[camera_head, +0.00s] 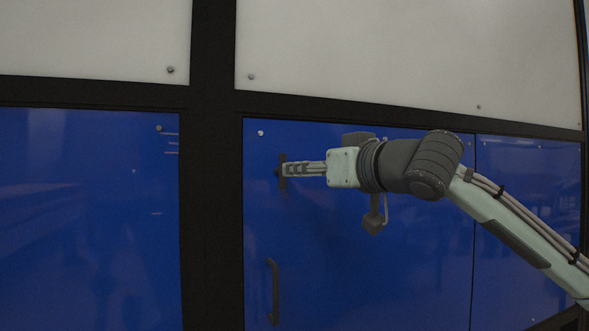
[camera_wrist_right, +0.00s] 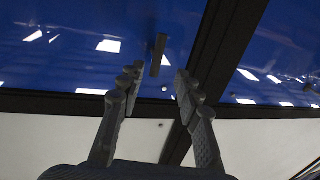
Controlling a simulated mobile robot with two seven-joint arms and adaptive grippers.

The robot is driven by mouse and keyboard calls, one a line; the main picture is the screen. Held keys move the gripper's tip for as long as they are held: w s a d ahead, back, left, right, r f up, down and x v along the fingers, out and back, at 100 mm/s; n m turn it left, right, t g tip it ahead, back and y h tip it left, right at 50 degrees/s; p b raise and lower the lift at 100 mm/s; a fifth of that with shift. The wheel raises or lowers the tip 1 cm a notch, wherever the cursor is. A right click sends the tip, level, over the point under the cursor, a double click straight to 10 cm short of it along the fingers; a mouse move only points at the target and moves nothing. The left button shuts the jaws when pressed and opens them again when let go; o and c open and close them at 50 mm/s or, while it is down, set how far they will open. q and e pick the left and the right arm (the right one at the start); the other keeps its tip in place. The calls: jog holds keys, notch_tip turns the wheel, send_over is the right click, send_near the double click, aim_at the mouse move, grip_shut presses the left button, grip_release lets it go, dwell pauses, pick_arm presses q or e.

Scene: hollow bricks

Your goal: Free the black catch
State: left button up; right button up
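The black catch (camera_head: 282,180) is a small dark upright bar on the blue door (camera_head: 350,270), near its upper left edge. In the right wrist view the catch (camera_wrist_right: 158,55) shows as a short dark bar standing nearly upright in the picture. My right gripper (camera_head: 287,170) reaches in from the right with its fingertips at the catch, partly covering it in the head view. In the right wrist view its two fingers (camera_wrist_right: 158,80) are apart, with the catch in line with the gap between them; I cannot tell whether they touch it. My left gripper is out of view.
A black handle (camera_head: 273,290) stands on the same door below the catch. A black frame post (camera_head: 212,200) runs just left of the door, with another blue panel (camera_head: 90,220) beyond it. White panels (camera_head: 400,50) lie above a black crossbar.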

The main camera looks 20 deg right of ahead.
aim_at(285, 160)
jog(key=w, duration=0.2)
jog(key=w+r+p, duration=0.1)
jog(key=w+a+r, duration=0.1)
jog(key=w, duration=0.1)
jog(key=shift+w, duration=0.3)
jog(key=shift+w+a, duration=0.15)
jog(key=shift+w, duration=0.55)
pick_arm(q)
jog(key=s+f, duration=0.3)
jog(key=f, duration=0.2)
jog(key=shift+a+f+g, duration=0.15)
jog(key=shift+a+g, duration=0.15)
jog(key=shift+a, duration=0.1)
pick_arm(e)
grip_shut()
